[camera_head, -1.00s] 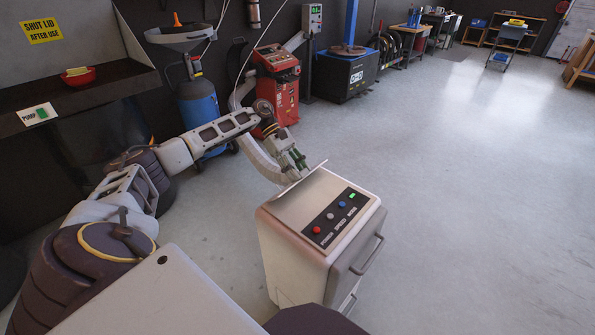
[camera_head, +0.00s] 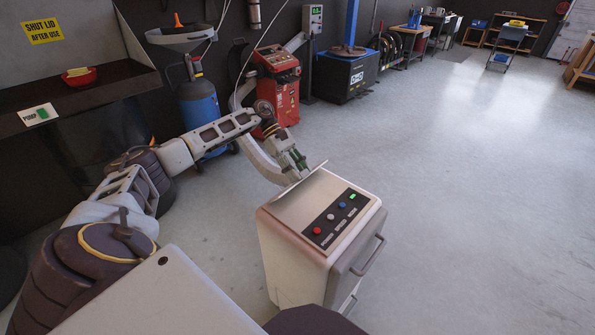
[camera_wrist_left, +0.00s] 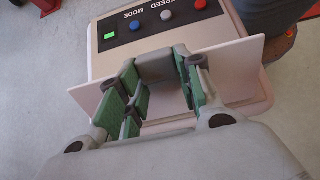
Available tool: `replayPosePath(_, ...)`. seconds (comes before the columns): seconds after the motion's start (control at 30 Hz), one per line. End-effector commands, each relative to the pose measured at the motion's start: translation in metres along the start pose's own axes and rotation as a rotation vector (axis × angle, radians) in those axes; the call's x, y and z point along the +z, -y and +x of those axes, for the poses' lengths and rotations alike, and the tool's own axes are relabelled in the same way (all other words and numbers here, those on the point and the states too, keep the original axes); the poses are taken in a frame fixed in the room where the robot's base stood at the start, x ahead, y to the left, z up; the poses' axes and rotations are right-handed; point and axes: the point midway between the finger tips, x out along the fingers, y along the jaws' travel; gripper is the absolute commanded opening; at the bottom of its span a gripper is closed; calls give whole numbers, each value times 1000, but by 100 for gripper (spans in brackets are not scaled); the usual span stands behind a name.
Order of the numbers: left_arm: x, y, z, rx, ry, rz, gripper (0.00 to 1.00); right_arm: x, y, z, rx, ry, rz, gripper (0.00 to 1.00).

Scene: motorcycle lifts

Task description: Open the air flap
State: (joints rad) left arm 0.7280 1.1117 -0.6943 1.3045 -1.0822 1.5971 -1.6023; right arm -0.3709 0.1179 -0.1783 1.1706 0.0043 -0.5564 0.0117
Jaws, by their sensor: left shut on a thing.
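The air flap (camera_head: 314,171) is a thin pale panel standing up at the far edge of the top of a white cabinet (camera_head: 285,250). In the left wrist view the flap (camera_wrist_left: 238,68) runs across between my green-padded fingers. My left gripper (camera_head: 298,165) reaches the flap from behind the cabinet. My right gripper is not in view.
The cabinet top has a dark panel (camera_head: 337,217) with red, white and blue buttons and a lit green light. A handle (camera_head: 369,255) sticks out at its right side. A red machine (camera_head: 277,85) and a blue tank (camera_head: 204,115) stand behind. Floor to the right is clear.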

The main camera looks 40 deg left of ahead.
Motion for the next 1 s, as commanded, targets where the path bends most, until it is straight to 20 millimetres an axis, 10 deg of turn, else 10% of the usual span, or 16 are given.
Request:
replayPosePath(0.33, 4, -3, -4, 11, 4, 6, 0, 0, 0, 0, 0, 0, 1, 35)
replayPosePath(0.37, 4, -3, -4, 11, 4, 6, 36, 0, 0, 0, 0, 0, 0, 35)
replayPosePath(0.53, 3, -2, -3, 7, 3, 5, 57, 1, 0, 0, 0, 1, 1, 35)
replayPosePath(1.0, 1, -1, -5, 3, 1, 1, 57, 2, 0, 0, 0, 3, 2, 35)
